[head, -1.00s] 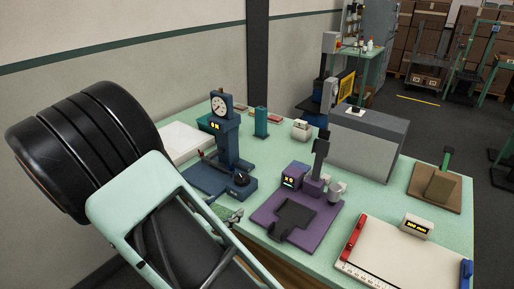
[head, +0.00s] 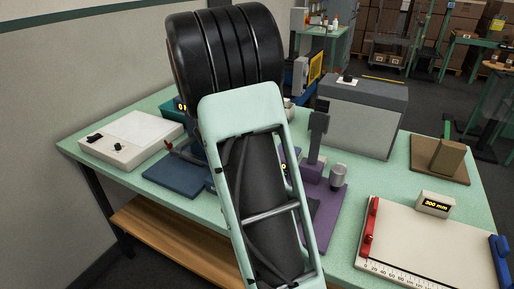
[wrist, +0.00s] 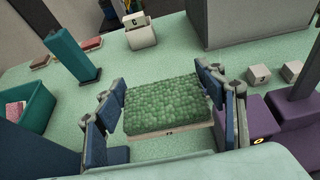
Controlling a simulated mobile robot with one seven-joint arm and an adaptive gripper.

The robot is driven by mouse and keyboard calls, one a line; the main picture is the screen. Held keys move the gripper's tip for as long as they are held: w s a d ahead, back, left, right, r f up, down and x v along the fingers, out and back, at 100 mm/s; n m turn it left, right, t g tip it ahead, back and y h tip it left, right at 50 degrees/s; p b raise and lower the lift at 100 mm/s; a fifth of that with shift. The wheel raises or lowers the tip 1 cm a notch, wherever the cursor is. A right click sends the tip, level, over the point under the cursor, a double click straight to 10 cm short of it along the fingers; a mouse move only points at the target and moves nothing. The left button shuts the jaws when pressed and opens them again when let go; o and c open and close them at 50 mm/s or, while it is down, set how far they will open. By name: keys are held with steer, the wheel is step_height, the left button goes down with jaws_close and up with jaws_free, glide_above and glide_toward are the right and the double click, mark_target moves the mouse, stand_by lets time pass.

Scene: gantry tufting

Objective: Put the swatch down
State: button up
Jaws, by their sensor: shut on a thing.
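The swatch (wrist: 165,100) is a green, tufted, bumpy square in the middle of the wrist view. My gripper (wrist: 160,112) is shut on it, with a blue-padded finger at its left and right edges. The swatch is held roughly level above the pale green bench (wrist: 150,62); its gap to the top is hard to judge. In the head view, my arm hides both gripper and swatch.
A teal bin (wrist: 25,107) with pink pieces is at left in the wrist view. A purple device (head: 325,205), grey box (head: 360,115), white unit (head: 130,138) and cutting board (head: 420,245) crowd the bench. Bare bench lies beyond the swatch.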

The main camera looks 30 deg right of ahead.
steer(key=w+d+f+p, duration=0.1)
steer(key=w+d+f, duration=0.1)
steer(key=w, duration=0.2)
steer(key=w+d+f, duration=0.2)
steer(key=w+f, duration=0.1)
steer(key=w, duration=0.1)
steer(key=w+d+f+p, duration=0.1)
steer(key=w+d+f, duration=0.1)
steer(key=w+f, duration=0.1)
steer(key=shift+w+d+f+p, duration=0.15)
steer(key=shift+w+f+p, duration=0.15)
steer(key=shift+w, duration=0.35)
steer(key=shift+w+d+f, duration=0.15)
steer(key=shift+w+f, duration=0.15)
steer(key=shift+f, duration=0.1)
step_height(320, 180, down, 3)
steer(key=shift+w+f, duration=0.15)
steer(key=shift+f, duration=0.2)
steer(key=o, duration=0.9)
steer(key=shift+r, duration=0.1)
